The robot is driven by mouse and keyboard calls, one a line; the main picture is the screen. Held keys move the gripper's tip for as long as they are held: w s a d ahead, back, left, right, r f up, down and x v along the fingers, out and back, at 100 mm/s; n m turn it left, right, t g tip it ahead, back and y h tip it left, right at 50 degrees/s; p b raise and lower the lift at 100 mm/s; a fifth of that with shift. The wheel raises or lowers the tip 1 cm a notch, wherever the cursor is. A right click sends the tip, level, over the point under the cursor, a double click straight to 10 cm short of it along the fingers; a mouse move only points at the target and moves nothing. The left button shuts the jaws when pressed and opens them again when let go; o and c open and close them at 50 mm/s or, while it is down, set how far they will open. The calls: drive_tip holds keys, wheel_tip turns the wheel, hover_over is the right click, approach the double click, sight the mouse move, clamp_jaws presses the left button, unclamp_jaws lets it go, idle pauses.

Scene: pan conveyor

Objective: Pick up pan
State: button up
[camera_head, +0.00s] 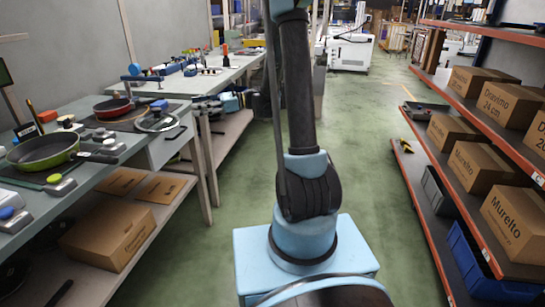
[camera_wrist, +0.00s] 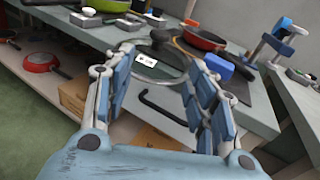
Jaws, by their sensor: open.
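In the head view a green-rimmed pan (camera_head: 48,152) lies on the left bench near the front, its handle pointing right. A red pan (camera_head: 112,108) lies on a dark mat farther back. In the wrist view the red pan (camera_wrist: 204,38) is beyond my right finger. The green pan (camera_wrist: 106,4) is cut by the top edge. My gripper (camera_wrist: 160,56) is open and empty. A glass lid (camera_wrist: 156,66) shows behind and between its fingers, apparently apart from them.
The glass lid (camera_head: 157,122) and several small blocks lie on the left bench (camera_head: 150,152). Boxes (camera_head: 108,232) stand on its lower shelf. A rack (camera_head: 430,190) with cartons and blue bins lines the right. The green floor (camera_head: 385,120) between them is clear.

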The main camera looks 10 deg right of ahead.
drive_tip(key=s+d+f+n+t+h, duration=0.1)
drive_tip(key=s+d+f+n+h, duration=0.2)
drive_tip(key=s+d, duration=0.6)
drive_tip(key=s+d+f+n+t+h, duration=0.1)
drive_tip(key=s+d+f+n+h, duration=0.3)
drive_tip(key=s+d+n+h, duration=0.4)
drive_tip(key=s+d+f+n+t+h, duration=0.1)
drive_tip(key=s+d+f+n+h, duration=0.3)
drive_tip(key=s+d, duration=0.7)
drive_tip(key=s+n+h, duration=0.1)
drive_tip(key=s+h, duration=0.1)
drive_tip(key=s, duration=0.1)
drive_tip(key=shift+s+f+n, duration=0.15)
drive_tip(key=shift+s+n, duration=0.1)
drive_tip(key=shift+n, duration=0.05)
drive_tip(key=shift+s+d+f, duration=0.15)
drive_tip(key=shift+s+d, duration=0.05)
drive_tip(key=shift+d, duration=0.15)
drive_tip(key=shift+c, duration=2.1)
